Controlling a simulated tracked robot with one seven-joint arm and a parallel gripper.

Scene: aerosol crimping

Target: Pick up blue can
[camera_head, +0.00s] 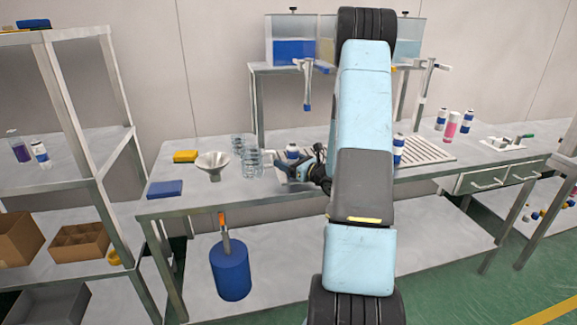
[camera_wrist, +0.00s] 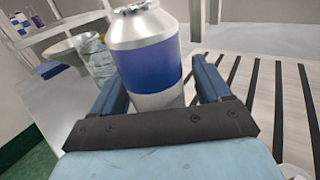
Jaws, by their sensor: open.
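The blue can (camera_wrist: 150,68), with a blue band, silver shoulder and pale lower part, stands upright between the fingers of my gripper (camera_wrist: 157,84) in the wrist view. The fingers are open on either side of it; contact is not clear, and its base is hidden behind the gripper's dark bar. In the head view the can (camera_head: 292,150) shows only in part, behind my gripper (camera_head: 284,171) on the workbench. My arm hides part of the bench.
A slatted drain board (camera_head: 430,151) lies on the workbench, with another blue-and-white can (camera_head: 398,147) beside my arm. Glass jars (camera_head: 252,162), a funnel (camera_head: 213,161) and a blue block (camera_head: 164,189) stand left. A pink bottle (camera_head: 450,126) stands right.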

